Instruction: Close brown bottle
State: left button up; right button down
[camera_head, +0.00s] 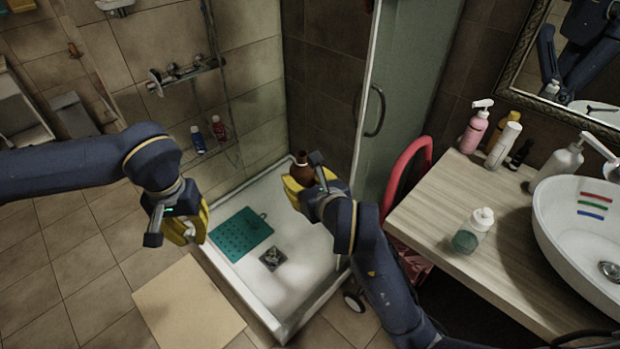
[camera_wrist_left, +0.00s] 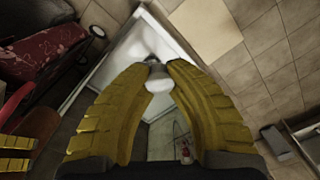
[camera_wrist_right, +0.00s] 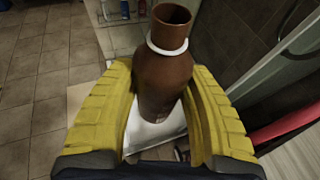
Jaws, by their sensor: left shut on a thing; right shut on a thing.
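The brown bottle (camera_head: 301,166) is held upright in my right gripper (camera_head: 308,190), above the shower tray. In the right wrist view the bottle (camera_wrist_right: 165,75) stands between the yellow fingers, its mouth open and a white ring around its neck. My right gripper is shut on its body. My left gripper (camera_head: 190,228) is left of it, over the floor side of the tray, apart from the bottle. In the left wrist view a small whitish cap-like piece (camera_wrist_left: 158,80) sits between the fingertips, and the gripper is shut on it. Its exact shape is partly hidden.
The white shower tray (camera_head: 302,265) holds a teal mat (camera_head: 240,234). A glass door (camera_head: 400,90) and a red chair (camera_head: 405,165) are right of my right gripper. The counter (camera_head: 445,215) carries several bottles and a basin (camera_head: 560,230). A beige mat (camera_head: 187,307) lies on the floor.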

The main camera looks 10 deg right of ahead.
pick_arm(q)
jog(key=shift+r, duration=0.1)
dwell(0.3)
jog(key=shift+w+d+r, duration=0.15)
jog(key=shift+w+r, duration=0.05)
jog(key=shift+r, duration=0.05)
jog(key=w+d+r+m, duration=0.1)
jog(key=w+d+r, duration=0.5)
jog(key=d+r, duration=0.3)
jog(key=d, duration=0.3)
jog(key=shift+w+d+r, duration=0.15)
jog(key=shift+w+r, duration=0.15)
jog(key=shift+w, duration=0.05)
jog(key=d+r, duration=0.3)
jog(key=d, duration=0.1)
jog(key=w+d+r, duration=0.1)
jog(key=d+r, duration=0.1)
jog(key=d, duration=0.2)
jog(key=w+d+r, duration=0.1)
jog(key=d+r, duration=0.2)
jog(key=d, duration=0.1)
jog(key=shift+w+d+r, duration=0.1)
jog(key=shift+d+r, duration=0.2)
jog(key=shift+d, duration=0.05)
jog(key=shift+w+r, duration=0.1)
jog(key=shift+r, duration=0.1)
jog(key=shift+f, duration=0.15)
jog(key=shift+f, duration=1.9)
